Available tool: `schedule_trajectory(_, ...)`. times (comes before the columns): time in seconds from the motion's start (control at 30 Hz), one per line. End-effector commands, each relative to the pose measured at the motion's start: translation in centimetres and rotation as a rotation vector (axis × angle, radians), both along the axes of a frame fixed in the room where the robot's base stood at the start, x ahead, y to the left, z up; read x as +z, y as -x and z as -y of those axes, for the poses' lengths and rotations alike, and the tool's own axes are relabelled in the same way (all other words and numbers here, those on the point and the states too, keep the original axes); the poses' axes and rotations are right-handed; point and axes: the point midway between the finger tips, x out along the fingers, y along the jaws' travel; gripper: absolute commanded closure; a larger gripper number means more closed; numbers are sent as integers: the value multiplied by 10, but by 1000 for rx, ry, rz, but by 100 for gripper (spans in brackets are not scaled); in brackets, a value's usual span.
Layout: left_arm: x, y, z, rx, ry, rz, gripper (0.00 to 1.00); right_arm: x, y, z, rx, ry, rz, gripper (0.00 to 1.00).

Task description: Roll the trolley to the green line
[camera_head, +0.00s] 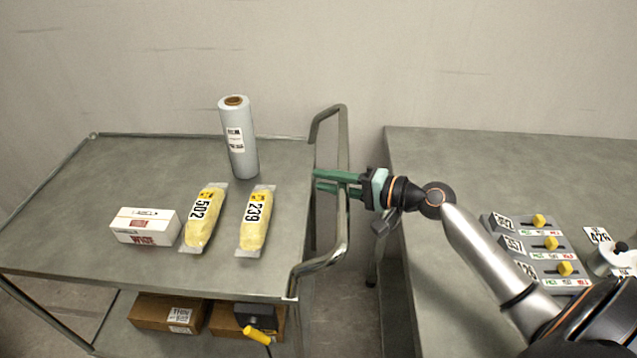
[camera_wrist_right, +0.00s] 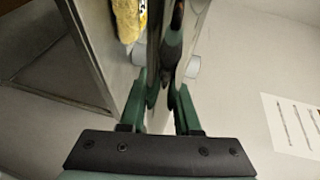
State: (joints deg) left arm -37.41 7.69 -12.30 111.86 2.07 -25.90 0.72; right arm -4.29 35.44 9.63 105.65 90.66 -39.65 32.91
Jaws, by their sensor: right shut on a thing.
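The trolley (camera_head: 90,185) is a grey metal cart at the left of the head view. Its bent tube handle (camera_head: 337,245) stands up at its right end. My right gripper (camera_head: 330,181) reaches in from the right and is shut on the handle's upright part. In the right wrist view, the green fingers (camera_wrist_right: 158,112) stand on either side of the dark handle bar (camera_wrist_right: 172,55). No green line shows in either view. My left gripper is not in view.
The trolley carries a white roll (camera_head: 239,140), two yellow packs, 502 (camera_head: 203,218) and 239 (camera_head: 255,222), and a white box (camera_head: 144,227). Brown cartons (camera_head: 165,313) sit on its lower shelf. A grey table (camera_head: 440,160) with labelled switch blocks (camera_head: 540,250) stands right, across a narrow gap.

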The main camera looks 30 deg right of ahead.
Motion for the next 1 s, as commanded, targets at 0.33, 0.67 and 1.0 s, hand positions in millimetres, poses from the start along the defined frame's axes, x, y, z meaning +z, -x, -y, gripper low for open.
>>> schedule_trajectory(0.33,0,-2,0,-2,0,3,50,0,2,3,1,0,-1,100)
schedule_trajectory(0.67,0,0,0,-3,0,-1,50,0,2,3,1,0,-1,49)
schedule_trajectory(1.0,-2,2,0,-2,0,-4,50,0,2,3,0,0,0,39)
